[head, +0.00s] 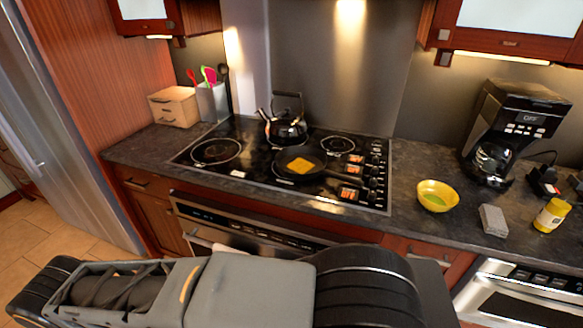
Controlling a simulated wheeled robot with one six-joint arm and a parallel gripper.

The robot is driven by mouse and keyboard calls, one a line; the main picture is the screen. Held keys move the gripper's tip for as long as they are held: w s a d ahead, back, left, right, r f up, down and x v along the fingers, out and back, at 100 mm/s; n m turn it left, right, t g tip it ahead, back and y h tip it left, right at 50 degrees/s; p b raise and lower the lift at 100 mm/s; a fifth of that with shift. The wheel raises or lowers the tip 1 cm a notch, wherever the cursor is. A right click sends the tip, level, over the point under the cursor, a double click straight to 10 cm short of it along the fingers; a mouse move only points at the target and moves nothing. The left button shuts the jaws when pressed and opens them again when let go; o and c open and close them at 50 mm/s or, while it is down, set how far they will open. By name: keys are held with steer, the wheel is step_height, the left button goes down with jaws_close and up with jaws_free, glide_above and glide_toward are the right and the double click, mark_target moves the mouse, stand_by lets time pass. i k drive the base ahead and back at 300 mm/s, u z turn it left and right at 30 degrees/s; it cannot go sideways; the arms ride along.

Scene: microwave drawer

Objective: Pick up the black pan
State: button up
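The black pan (287,172) sits on the front middle of the black stovetop (242,185). A flat orange-yellow piece of food (302,164) lies in it. The pan's dark handle seems to point right, toward the stove's control side, but it is hard to tell from the black surface. My arm crosses the bottom of the head view, in front of the counter and well apart from the pan. My gripper's fingers cannot be made out.
A black kettle (287,128) stands behind the pan. To the right are a yellow bowl (437,196), a grey block (493,220), a yellow jar (551,214) and a coffee maker (510,130). A utensil holder (212,102) and wooden box (174,107) stand at the left. Cabinets hang above both sides.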

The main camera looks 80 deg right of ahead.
mark_target(299, 162)
steer(key=z, duration=0.55)
steer(key=i, duration=0.95)
steer(key=z, duration=1.25)
steer(key=i, duration=0.4)
steer(key=z, duration=0.35)
